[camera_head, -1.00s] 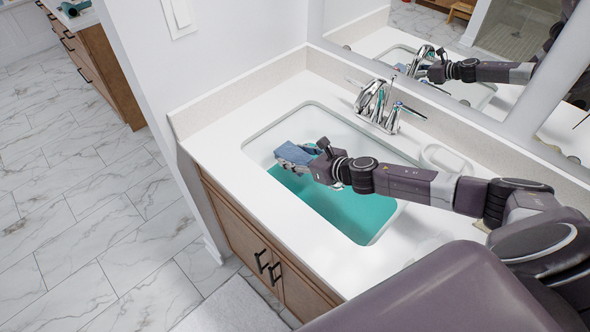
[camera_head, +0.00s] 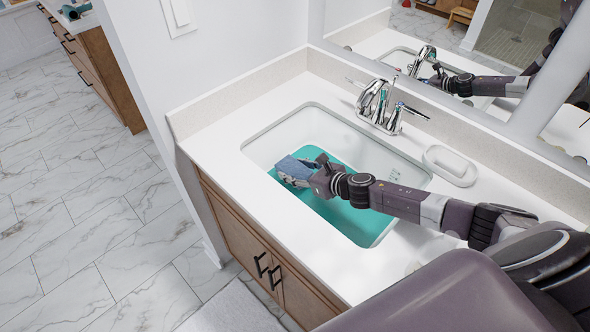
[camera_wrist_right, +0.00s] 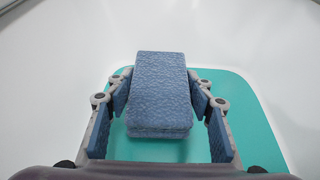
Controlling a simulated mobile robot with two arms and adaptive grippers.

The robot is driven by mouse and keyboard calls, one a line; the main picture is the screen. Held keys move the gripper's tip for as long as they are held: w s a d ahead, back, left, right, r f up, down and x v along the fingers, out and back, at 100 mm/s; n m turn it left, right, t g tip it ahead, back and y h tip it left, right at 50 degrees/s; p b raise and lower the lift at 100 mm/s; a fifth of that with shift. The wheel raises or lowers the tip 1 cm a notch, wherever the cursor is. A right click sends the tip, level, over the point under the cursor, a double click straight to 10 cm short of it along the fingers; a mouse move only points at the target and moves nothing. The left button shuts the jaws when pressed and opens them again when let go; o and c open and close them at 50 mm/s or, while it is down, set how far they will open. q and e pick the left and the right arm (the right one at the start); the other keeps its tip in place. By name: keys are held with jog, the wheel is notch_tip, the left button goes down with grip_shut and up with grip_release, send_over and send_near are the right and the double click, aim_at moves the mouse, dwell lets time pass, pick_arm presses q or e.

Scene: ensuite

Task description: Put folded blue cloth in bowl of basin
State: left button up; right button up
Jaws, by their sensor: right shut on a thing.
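The folded blue cloth (camera_head: 293,167) is in my right gripper (camera_head: 303,176), over the basin. In the right wrist view the cloth (camera_wrist_right: 160,95) sits between the two fingers of the gripper (camera_wrist_right: 160,98), which press on its sides. The white rectangular basin (camera_head: 262,142) is set in the counter, with a teal area (camera_head: 340,222) at its bottom. The cloth is within the outline of the bowl; I cannot tell whether it touches the bottom. My left gripper does not show.
A chrome faucet (camera_head: 378,106) stands behind the basin. A white soap dish (camera_head: 450,165) lies on the counter right of the basin. The white counter (camera_head: 225,135) is clear at the left. A mirror (camera_head: 480,60) runs along the back wall.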

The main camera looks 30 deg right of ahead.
jog(key=shift+f, duration=0.2)
jog(key=o, duration=1.1)
jog(key=shift+o, duration=0.2)
jog(key=shift+r, duration=0.1)
jog(key=shift+r+p, duration=0.7)
jog(key=shift+r, duration=0.1)
jog(key=b+v, duration=0.2)
jog(key=v, duration=1)
jog(key=shift+f, duration=0.25)
